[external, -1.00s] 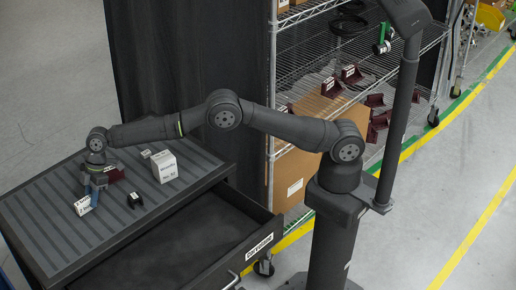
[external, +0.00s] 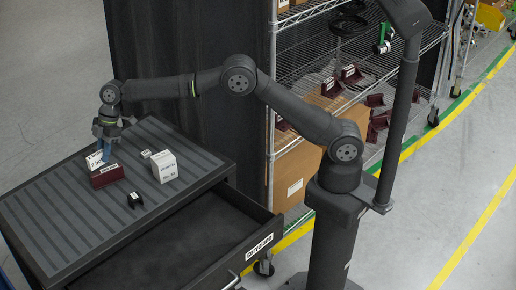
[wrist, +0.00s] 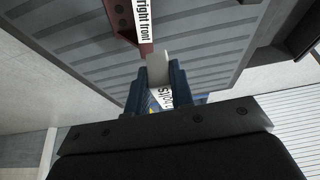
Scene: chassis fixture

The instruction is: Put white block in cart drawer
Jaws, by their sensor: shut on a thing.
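My gripper (external: 106,155) is shut on a small white labelled block (external: 94,161), above the far left part of the cart top. In the wrist view the blue fingers (wrist: 160,85) close around this pale block (wrist: 158,66), and its printed label shows between them. The bracket hides part of it in the external view. A larger white block (external: 164,167) with a label stands upright on the cart top, right of my gripper and apart from it. The cart drawer (external: 258,246) is pulled open at the right front, and its visible interior looks empty.
A dark red bracket (external: 107,176) is close by my gripper; its "right front" label shows in the wrist view (wrist: 143,18). A black clip (external: 135,199) and a small grey piece (external: 146,154) lie on the ribbed cart top (external: 60,225). A wire shelf (external: 345,75) stands behind.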

